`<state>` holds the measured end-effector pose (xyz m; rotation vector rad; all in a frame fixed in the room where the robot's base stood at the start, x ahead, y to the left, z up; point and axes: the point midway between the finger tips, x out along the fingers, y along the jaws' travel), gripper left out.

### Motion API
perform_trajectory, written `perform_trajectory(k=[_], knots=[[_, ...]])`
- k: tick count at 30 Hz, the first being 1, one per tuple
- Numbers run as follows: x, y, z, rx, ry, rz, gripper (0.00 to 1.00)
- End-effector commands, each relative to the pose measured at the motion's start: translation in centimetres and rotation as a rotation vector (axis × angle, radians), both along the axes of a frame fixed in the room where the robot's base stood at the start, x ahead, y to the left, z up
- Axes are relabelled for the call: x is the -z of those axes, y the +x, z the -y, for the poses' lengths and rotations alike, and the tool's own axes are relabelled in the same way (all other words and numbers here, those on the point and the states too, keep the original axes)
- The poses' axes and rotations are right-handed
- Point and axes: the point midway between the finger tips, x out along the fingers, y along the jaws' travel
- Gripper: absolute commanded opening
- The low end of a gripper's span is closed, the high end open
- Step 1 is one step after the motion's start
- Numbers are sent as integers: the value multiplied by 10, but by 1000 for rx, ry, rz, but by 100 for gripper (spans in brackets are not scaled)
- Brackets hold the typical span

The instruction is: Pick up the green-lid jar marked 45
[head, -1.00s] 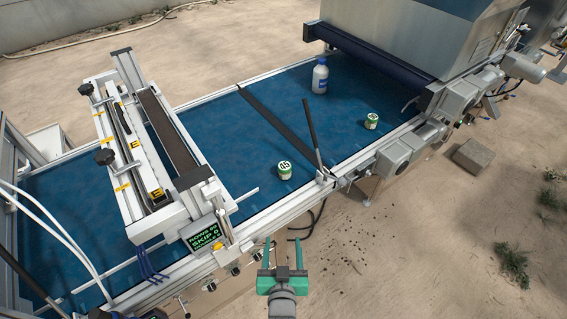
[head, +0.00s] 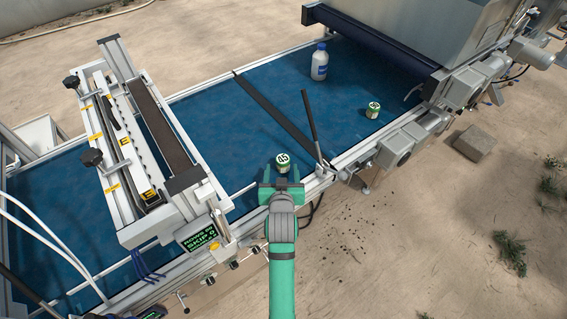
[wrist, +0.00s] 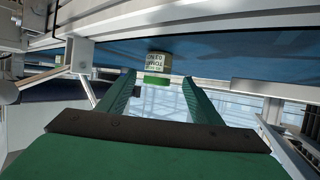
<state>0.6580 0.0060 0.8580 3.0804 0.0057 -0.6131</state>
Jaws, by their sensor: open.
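A small white jar with green on it (head: 283,163) stands upright on the blue belt, near its front rail. Its top reads 45. My gripper (head: 281,182) is open just on the near side of this jar, and hides part of its lower side. In the wrist view the jar (wrist: 158,65) appears upside down, with printed text and a green lid. It lies ahead of the fingertips (wrist: 158,83), in line with the gap between them, and looks clear of both fingers. A similar jar (head: 373,110) stands farther right; its marking is too small to read surely.
A dark bar (head: 275,115) crosses the belt, and a thin black lever (head: 310,120) rises right of the near jar. A seeder frame (head: 150,150) stands to the left.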

Motion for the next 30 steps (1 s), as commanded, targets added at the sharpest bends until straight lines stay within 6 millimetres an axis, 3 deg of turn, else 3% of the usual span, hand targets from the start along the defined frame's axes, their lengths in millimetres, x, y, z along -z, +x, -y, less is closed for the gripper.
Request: perform_trajectory(k=[5, 15, 24, 26, 30], knots=[[3, 10, 1, 1, 0, 0, 59], [18, 49, 6, 4, 0, 0, 59], [20, 53, 8, 7, 0, 0, 59], [20, 53, 8, 7, 0, 0, 47], [20, 53, 8, 7, 0, 0, 14]])
